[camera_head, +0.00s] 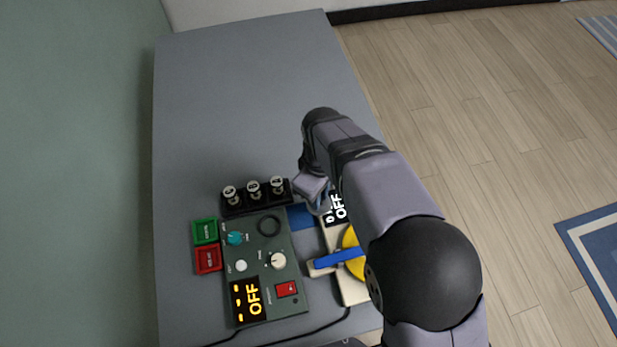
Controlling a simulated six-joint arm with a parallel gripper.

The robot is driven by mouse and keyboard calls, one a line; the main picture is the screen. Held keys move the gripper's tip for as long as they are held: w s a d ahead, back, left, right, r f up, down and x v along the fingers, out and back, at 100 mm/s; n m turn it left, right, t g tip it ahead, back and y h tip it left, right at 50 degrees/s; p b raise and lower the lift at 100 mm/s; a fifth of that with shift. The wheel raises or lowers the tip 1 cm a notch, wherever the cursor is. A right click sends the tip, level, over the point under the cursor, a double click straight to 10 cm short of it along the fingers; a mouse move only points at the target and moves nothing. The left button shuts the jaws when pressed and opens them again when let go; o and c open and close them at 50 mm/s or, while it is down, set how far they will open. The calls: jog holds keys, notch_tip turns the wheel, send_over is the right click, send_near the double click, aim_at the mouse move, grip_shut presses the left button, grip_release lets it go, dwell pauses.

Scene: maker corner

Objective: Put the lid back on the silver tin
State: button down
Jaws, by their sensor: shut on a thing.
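My gripper (320,208) points down at the right side of the grey table, beside a black rack and above a blue patch. It is small here and partly covered by my own arm. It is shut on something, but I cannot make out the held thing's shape. I cannot pick out the silver tin or its lid with certainty. My arm hides part of the table's right side.
A black rack with three round-topped pieces (254,197) stands left of my gripper. A dark control box (268,270) sits below it, beside green (205,231) and red (208,260) blocks. A cream device (352,289) with a blue bar (337,259) lies right. The table's far part (245,100) is clear.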

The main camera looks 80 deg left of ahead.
jog(key=w+a+p, duration=0.1)
jog(key=p, duration=0.1)
jog(key=w+a+f+p, duration=0.1)
jog(key=a, duration=0.1)
jog(key=shift+w+a+f+p, duration=0.1)
jog(key=shift+a+f+p, duration=0.1)
jog(key=shift+p, duration=0.15)
jog(key=a, duration=0.1)
jog(key=a+r, duration=0.1)
jog(key=a, duration=0.2)
jog(key=shift+a+r+b, duration=0.1)
jog(key=shift+r+b, duration=0.2)
jog(key=shift+a+r, duration=0.65)
jog(key=shift+r, duration=0.05)
jog(key=shift+f, duration=0.2)
jog(key=shift+f+b, duration=1.2)
jog(key=shift+f, duration=0.8)
jog(key=shift+f+b, duration=0.8)
jog(key=shift+f, duration=0.2)
jog(key=shift+f+b, duration=0.2)
jog(key=shift+b, duration=0.4)
